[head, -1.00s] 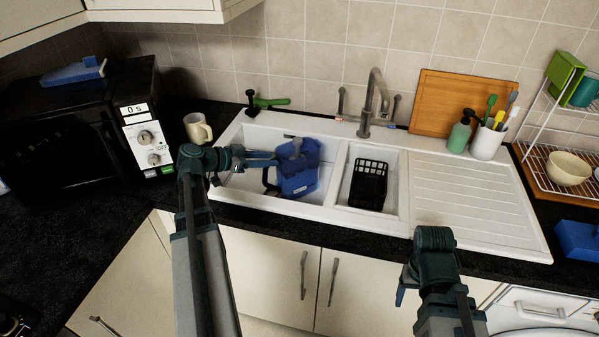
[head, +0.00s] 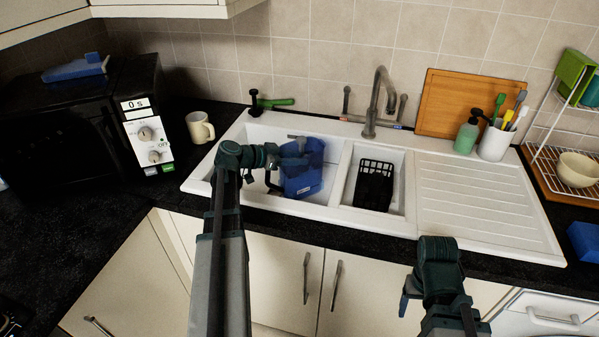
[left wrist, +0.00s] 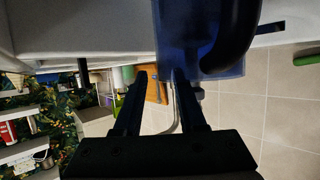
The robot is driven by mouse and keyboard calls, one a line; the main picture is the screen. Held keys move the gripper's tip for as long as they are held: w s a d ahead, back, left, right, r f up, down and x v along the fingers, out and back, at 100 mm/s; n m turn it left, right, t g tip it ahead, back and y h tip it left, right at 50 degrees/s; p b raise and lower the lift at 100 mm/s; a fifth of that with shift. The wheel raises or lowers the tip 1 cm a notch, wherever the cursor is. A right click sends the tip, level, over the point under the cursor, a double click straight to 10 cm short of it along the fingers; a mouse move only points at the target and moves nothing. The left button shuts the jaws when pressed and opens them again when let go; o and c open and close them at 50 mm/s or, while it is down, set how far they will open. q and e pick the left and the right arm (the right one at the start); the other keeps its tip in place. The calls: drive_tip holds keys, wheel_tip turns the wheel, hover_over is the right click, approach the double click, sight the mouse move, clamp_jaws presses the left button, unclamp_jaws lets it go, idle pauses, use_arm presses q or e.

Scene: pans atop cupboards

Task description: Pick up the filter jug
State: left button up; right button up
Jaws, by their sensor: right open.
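The filter jug (head: 304,178) is a translucent blue jug with a dark handle on its left side. It stands in the large left sink basin. My left gripper (head: 293,155) reaches over the basin at the jug's upper left and overlaps it in the head view. In the left wrist view the fingers of the left gripper (left wrist: 160,76) are apart, with the jug (left wrist: 185,35) and its dark curved handle just beyond the tips. I cannot tell whether they touch it. My right gripper (head: 405,296) hangs in front of the counter, away from the jug, open.
A black basket (head: 375,186) stands in the small basin right of the jug. The tap (head: 378,100) rises behind the sink. A mug (head: 200,127) and a microwave (head: 95,125) are to the left. The draining board (head: 482,195) is clear.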

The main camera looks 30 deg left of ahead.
use_arm(q)
drive_tip(key=b+x, duration=0.1)
drive_tip(key=x, duration=0.3)
drive_tip(key=shift+f, duration=0.1)
clamp_jaws()
idle(1.3)
